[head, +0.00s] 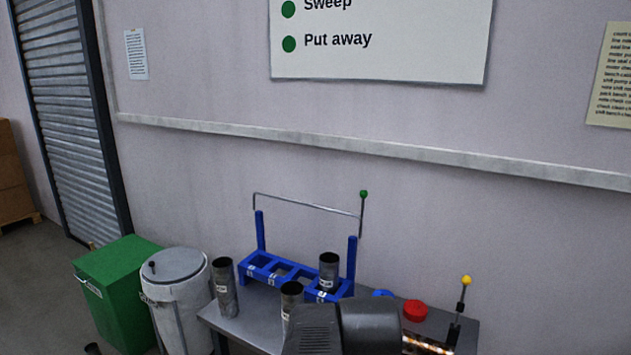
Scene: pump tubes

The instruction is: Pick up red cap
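The red cap (415,310) lies on the right part of the grey bench, seen in the head view. It is a short round red piece, just right of a dark grey, boxy body that I take to be my own arm. The fingers of my gripper do not show, so I cannot see whether it is open or shut.
A blue rack (265,270) stands at the bench's back with a metal tube (329,268) in it. Two more tubes (224,285) (291,297) stand in front. A yellow-knobbed lever (461,305) rises right of the cap. A green bin (120,290) and grey drum (178,300) stand left.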

